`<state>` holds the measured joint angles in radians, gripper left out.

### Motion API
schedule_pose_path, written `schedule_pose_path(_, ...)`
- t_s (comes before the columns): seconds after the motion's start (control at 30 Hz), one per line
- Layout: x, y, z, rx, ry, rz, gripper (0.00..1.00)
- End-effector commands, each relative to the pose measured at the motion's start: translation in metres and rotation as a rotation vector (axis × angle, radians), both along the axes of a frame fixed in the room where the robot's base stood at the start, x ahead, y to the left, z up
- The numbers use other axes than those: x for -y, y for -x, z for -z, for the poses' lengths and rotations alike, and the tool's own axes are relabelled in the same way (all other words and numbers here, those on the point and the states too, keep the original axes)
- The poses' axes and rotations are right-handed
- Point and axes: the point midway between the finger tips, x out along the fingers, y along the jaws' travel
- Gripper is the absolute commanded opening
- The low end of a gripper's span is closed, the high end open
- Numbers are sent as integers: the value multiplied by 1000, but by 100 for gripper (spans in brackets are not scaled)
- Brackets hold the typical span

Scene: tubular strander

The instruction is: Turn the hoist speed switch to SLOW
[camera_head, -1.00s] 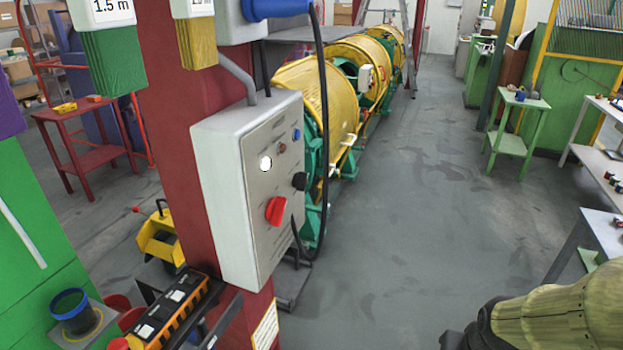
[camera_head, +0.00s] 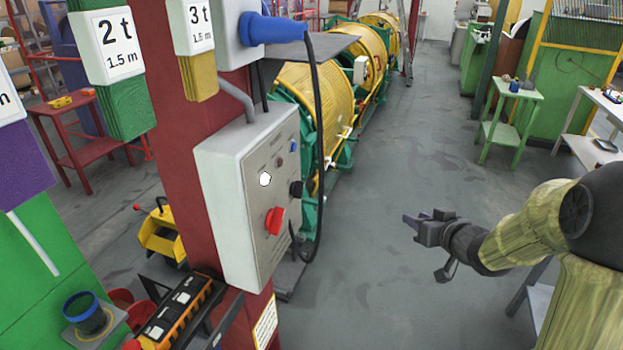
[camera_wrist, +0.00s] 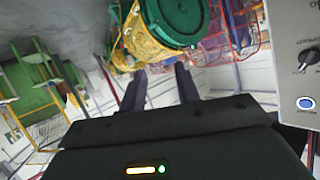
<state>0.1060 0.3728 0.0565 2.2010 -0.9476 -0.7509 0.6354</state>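A grey control box (camera_head: 240,200) is fixed to the red column. Its front has a red rotary knob (camera_head: 274,221), a black knob (camera_head: 297,188), a lit white lamp (camera_head: 265,179) and a small blue button (camera_head: 294,146). Its labels are too small to read in the head view, so I cannot tell which knob is the hoist speed switch.
A black cable from a blue plug (camera_head: 272,29) hangs beside the box's right edge. An orange and black unit (camera_head: 180,310) lies on a shelf below left. Yellow strander drums (camera_head: 318,90) stand behind. Open floor (camera_head: 385,180) lies between box and gripper.

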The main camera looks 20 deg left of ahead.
Motion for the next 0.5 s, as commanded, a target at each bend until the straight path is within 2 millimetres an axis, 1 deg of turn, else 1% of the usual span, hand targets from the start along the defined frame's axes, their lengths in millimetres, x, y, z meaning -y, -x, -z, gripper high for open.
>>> schedule_pose_path(0.03, -13, -4, -14, 20, -59, -78, 32)
schedule_pose_path(0.1, -31, -3, -27, 38, -147, -199, 32)
schedule_pose_path(0.17, -45, 3, -37, 38, -225, -307, 32)
schedule_pose_path(0.23, -58, 14, -48, 18, -315, -438, 32)
schedule_pose_path(0.3, -65, 27, -56, -16, -396, -559, 32)
schedule_pose_path(0.4, -70, 45, -63, -70, -481, -695, 32)
schedule_pose_path(0.5, -70, 56, -67, -110, -528, -773, 32)
